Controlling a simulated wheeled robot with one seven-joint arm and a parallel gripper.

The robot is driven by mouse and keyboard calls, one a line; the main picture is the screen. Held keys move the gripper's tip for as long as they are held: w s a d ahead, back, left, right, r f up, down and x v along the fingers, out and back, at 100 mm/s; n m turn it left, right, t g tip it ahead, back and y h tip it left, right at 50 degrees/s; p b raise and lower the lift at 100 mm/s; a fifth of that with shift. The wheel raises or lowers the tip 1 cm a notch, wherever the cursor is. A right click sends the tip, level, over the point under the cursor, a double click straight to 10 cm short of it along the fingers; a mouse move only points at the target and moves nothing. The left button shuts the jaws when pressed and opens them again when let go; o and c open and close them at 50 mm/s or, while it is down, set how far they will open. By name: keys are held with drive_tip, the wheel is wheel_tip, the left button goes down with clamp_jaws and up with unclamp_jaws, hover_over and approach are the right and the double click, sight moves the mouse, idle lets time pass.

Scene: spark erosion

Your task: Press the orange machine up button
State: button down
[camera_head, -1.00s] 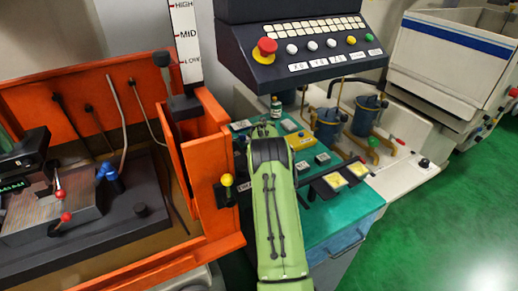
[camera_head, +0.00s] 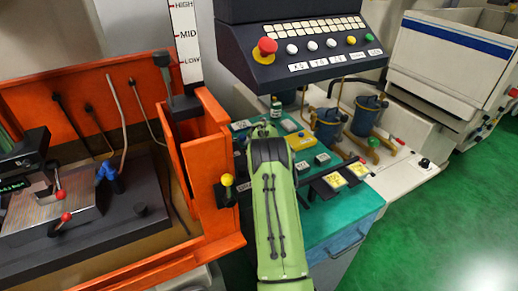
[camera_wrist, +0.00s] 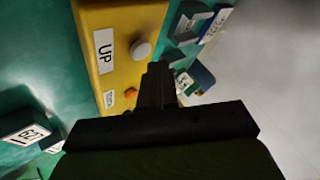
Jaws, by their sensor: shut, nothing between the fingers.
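The yellow control box (camera_wrist: 120,45) fills the upper middle of the wrist view. It carries a label reading UP (camera_wrist: 104,50) with a pale round button (camera_wrist: 141,49) beside it. Farther down the box are an orange button (camera_wrist: 130,94) and a small label too blurred to read. My gripper (camera_wrist: 158,70) is shut and empty. Its dark fingertips appear just below and right of the pale button; I cannot tell whether they touch the box. In the head view the yellow box (camera_head: 301,141) shows just right of my green arm, which hides my gripper.
The orange machine (camera_head: 212,170) stands on the left, with a yellow-knobbed lever (camera_head: 227,180) at its near side. Small labelled blocks and yellow-topped plates (camera_head: 335,180) surround the box.

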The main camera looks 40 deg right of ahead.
drive_tip(key=shift+f, duration=0.1)
drive_tip(key=shift+f+b, duration=0.4)
drive_tip(key=shift+b, duration=0.25)
